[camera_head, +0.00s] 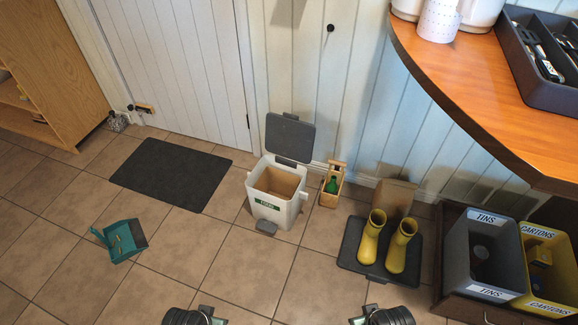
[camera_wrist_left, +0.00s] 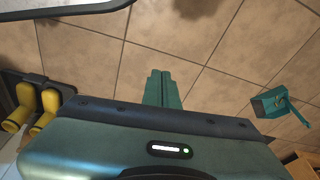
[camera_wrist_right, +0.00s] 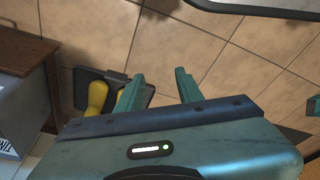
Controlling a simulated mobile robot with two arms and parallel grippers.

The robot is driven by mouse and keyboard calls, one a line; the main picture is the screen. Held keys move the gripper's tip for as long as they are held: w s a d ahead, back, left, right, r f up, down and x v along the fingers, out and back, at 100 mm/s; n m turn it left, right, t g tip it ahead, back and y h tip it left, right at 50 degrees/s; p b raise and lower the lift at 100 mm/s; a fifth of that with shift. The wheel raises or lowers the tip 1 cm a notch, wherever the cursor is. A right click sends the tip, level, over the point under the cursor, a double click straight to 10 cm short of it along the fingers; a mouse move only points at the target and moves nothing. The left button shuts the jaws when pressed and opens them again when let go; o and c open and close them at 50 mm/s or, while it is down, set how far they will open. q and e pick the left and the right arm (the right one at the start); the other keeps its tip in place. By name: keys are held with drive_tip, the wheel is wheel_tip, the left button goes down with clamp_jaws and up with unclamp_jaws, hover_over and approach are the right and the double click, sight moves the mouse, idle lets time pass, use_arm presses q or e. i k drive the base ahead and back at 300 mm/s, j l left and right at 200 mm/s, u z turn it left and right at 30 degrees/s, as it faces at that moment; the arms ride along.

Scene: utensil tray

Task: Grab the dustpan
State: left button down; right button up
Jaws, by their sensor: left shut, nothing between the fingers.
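In the head view both grippers are only partly visible at the bottom edge.
A dark mat (camera_head: 170,174) lies before the door. A white lidded bin (camera_head: 272,212) stands mid-floor beside a wooden caddy (camera_head: 331,186) with a green bottle. Yellow boots (camera_head: 372,237) stand on a tray, right. The floor between the dustpan and bin is clear.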

sight(132, 241)
drive_tip(key=u, duration=1.6)
drive_tip(key=k+j, duration=0.05)
